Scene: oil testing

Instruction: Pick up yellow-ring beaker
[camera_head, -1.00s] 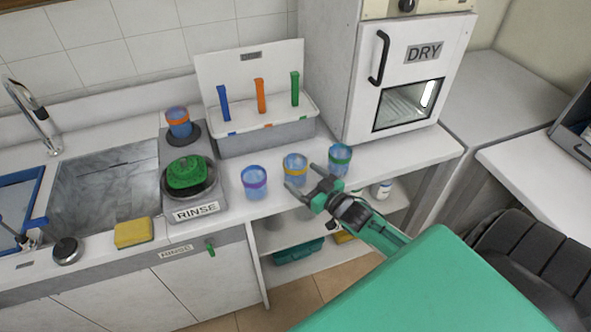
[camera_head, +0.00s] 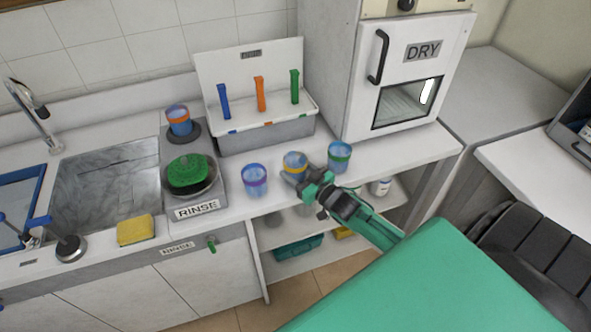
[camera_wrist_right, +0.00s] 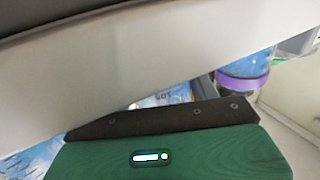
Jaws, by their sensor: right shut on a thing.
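The yellow-ring beaker (camera_head: 294,161) stands on the counter between two other beakers in the head view. My right gripper (camera_head: 297,174) is at its front and is shut on it. The fingers hide the beaker's lower part. In the right wrist view my gripper's dark and green parts fill much of the frame, and the purple-ring beaker (camera_wrist_right: 242,85) shows at the right. The purple-ring beaker also shows in the head view (camera_head: 254,181), left of the yellow-ring one. My left gripper cannot be made out in the head view.
A green-ring beaker (camera_head: 340,156) stands close on the right. An orange-ring beaker (camera_head: 179,120) sits at the back left by the rinse station (camera_head: 197,210). A rack box (camera_head: 265,138) stands behind, and the DRY oven (camera_head: 410,75) at the right.

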